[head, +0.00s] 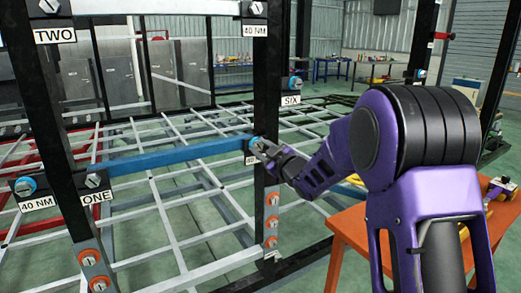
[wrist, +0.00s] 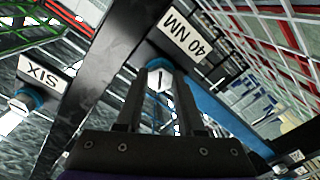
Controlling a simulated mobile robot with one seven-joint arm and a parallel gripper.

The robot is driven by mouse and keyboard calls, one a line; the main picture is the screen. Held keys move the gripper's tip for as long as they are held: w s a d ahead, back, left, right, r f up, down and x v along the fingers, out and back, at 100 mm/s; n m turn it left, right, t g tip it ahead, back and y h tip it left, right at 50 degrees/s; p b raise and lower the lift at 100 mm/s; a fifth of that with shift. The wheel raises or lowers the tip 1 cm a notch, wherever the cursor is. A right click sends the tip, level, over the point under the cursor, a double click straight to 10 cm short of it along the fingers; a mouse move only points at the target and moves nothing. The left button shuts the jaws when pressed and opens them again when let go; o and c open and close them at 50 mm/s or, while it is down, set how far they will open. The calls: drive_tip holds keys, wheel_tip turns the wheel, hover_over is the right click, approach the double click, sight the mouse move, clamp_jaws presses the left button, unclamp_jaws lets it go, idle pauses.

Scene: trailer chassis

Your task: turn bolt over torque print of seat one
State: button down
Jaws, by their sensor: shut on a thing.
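My gripper (head: 262,148) reaches the middle black post, at the right end of the blue bar (head: 180,156). In the wrist view my gripper (wrist: 168,85) is shut on a slotted bolt head (wrist: 158,82) with blue around it. A "40 NM" print (wrist: 185,38) sits beside this bolt; in the head view its label is mostly hidden by my gripper. On the left post, a print "ONE" (head: 96,198) lies under a slotted bolt (head: 93,181). Left of it, another bolt with a blue collar (head: 26,186) sits over a "40 NM" print (head: 38,204).
A "SIX" print (head: 291,100) with its bolt is on a bracket right of the middle post. Bolts with orange collars (head: 271,222) run down that post. An orange table (head: 350,235) stands at lower right behind my arm. The white lattice frame (head: 170,205) fills the background.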

drive_tip(key=m, duration=0.4)
drive_tip(key=shift+d+f+m+p, duration=0.1)
drive_tip(key=shift+d+m+p, duration=0.05)
drive_tip(key=shift+m+p, duration=0.2)
drive_tip(key=m+p, duration=0.1)
drive_tip(key=m, duration=0.3)
drive_tip(key=shift+m+p, duration=0.25)
drive_tip(key=shift+p, duration=0.05)
drive_tip(key=m+p, duration=0.2)
drive_tip(key=m, duration=0.3)
drive_tip(key=shift+m, duration=0.3)
drive_tip(key=m+p, duration=0.2)
drive_tip(key=m, duration=0.2)
drive_tip(key=m+p, duration=0.2)
drive_tip(key=m, duration=0.3)
drive_tip(key=shift+f, duration=0.1)
drive_tip(key=m+p, duration=0.1)
drive_tip(key=m, duration=0.3)
drive_tip(key=shift+m, duration=0.3)
drive_tip(key=m, duration=0.4)
drive_tip(key=shift+s+f+b, duration=0.1)
drive_tip(key=shift+f+b, duration=0.05)
drive_tip(key=shift+b, duration=0.15)
drive_tip(key=shift+m+b, duration=0.6)
drive_tip(key=shift+m, duration=1.5)
